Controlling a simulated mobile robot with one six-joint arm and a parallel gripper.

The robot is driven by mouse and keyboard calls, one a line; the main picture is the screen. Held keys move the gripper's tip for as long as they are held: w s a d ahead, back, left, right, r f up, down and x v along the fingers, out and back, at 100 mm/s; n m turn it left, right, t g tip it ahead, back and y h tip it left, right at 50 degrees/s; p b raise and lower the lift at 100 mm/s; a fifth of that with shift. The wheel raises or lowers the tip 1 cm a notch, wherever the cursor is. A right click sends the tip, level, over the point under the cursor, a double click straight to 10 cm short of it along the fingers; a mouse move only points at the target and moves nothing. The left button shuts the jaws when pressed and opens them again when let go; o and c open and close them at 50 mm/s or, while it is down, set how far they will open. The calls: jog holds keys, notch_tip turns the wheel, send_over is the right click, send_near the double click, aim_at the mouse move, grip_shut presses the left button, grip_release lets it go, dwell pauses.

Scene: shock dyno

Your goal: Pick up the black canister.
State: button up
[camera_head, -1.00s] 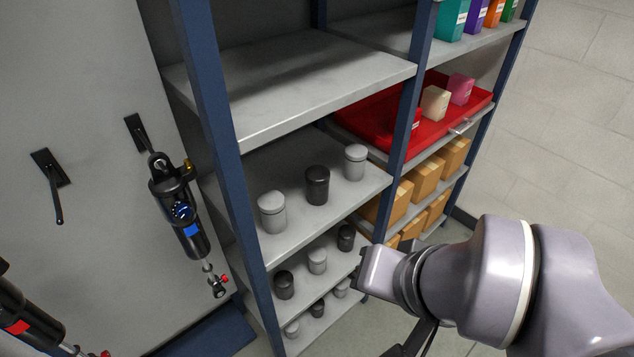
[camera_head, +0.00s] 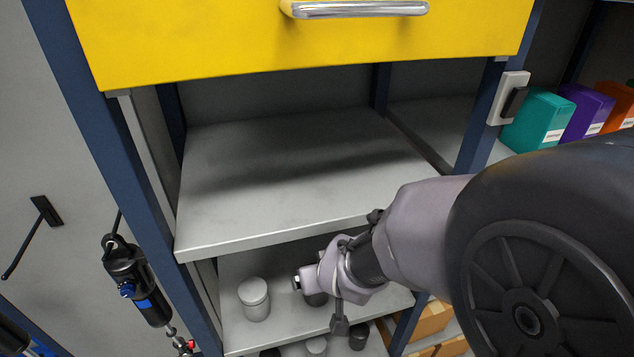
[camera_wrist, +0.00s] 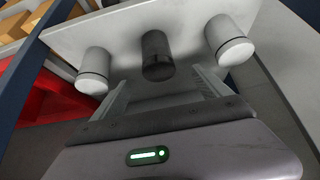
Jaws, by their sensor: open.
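The black canister (camera_wrist: 157,55) stands on a grey shelf in the wrist view, between two light grey canisters. My gripper (camera_wrist: 160,82) is open and empty, its two fingers pointing toward the black canister, which lies centred between their lines. Whether the fingertips reach past its near side is unclear. In the head view my gripper (camera_head: 330,277) is at the middle shelf and hides most of the black canister (camera_head: 316,299). A light grey canister (camera_head: 254,300) stands to its left; the other one is hidden there.
An empty shelf (camera_head: 290,185) lies just above my gripper, with a yellow drawer (camera_head: 300,40) higher up. Blue posts (camera_head: 490,110) frame the bay. Smaller canisters, including a dark one (camera_head: 358,337), stand on the shelf below. A red tray (camera_wrist: 50,95) shows in the wrist view.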

aim_at(318, 299)
jog(key=b+x, duration=0.6)
jog(key=x, duration=0.6)
jog(key=shift+w+d, duration=0.15)
jog(key=shift+w, duration=0.1)
jog(key=shift+r, duration=0.15)
jog(key=c, duration=1.8)
grip_shut()
jog(key=shift+r, duration=0.15)
